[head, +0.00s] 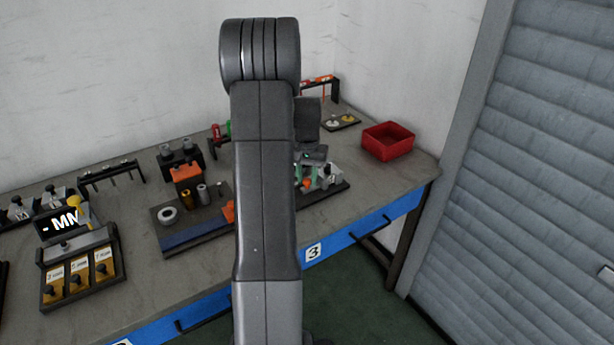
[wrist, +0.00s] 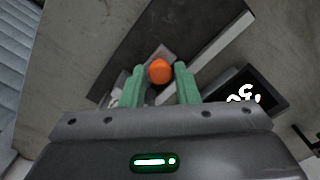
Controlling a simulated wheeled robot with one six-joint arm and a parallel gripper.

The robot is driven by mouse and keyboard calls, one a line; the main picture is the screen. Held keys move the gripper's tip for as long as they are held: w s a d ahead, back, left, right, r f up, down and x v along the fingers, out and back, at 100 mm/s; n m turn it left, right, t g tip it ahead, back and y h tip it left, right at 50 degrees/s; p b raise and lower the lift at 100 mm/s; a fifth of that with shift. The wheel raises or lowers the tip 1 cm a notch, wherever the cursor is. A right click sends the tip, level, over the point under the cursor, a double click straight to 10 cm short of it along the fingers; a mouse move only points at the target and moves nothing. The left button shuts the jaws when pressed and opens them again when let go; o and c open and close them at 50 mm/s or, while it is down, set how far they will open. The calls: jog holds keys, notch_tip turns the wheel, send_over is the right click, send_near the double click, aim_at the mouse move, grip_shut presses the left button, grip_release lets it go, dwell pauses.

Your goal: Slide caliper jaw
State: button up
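An orange knob (wrist: 160,71) shows between the tips of my gripper's two green fingers (wrist: 160,77) in the wrist view. The fingers are apart, with a narrow gap on each side of the knob; contact is not visible. The knob sits by a grey metal part on a dark board (wrist: 132,50). A black display with white digits (wrist: 247,93), seemingly the caliper's, lies right of the fingers. In the head view my gripper (head: 326,173) is low over the board (head: 335,191), partly behind my arm. The caliper jaw itself cannot be made out clearly.
A red bin (head: 388,142) stands at the right of the bench. Left of my arm are a dark tray (head: 190,233) with cylinders, an orange-topped block (head: 186,174) and a display stand (head: 65,224). Bare bench top lies right of the board.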

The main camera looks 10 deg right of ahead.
grip_shut()
jog(key=shift+s+a, duration=0.3)
jog(key=shift+a, duration=0.5)
jog(key=shift+s+a, duration=0.25)
jog(key=shift+a, duration=0.55)
jog(key=shift+d, duration=0.1)
jog(key=shift+o, duration=0.3)
grip_release()
jog(key=o, duration=0.4)
jog(key=shift+a, duration=0.2)
jog(key=shift+o, duration=0.2)
jog(key=shift+r, duration=0.1)
notch_tip(320, 180, up, 14)
jog(key=shift+f, duration=0.2)
jog(key=shift+f, duration=0.1)
